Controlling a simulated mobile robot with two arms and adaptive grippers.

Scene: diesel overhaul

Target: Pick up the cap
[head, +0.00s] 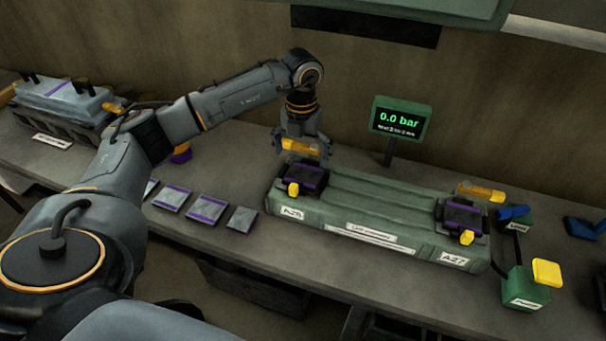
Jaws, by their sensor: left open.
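No object here is clearly marked as the cap. My left gripper (302,153) is open and points down above the left end of the green fixture (370,206). A yellow-amber cylinder-like piece (299,146) shows at its fingers; I cannot tell whether they touch it. A similar amber piece (481,191) lies behind the fixture's right end. A small round purple and yellow object (181,153) sits left of the gripper, partly hidden behind my left forearm. My right gripper is not in view.
Dark clamps with yellow handles sit at both fixture ends. A display (400,119) reading 0.0 bar stands behind it. Several flat grey pieces (206,208) lie on the bench to its left. A green box with a yellow button (547,271) and a blue-handled valve (513,212) are right.

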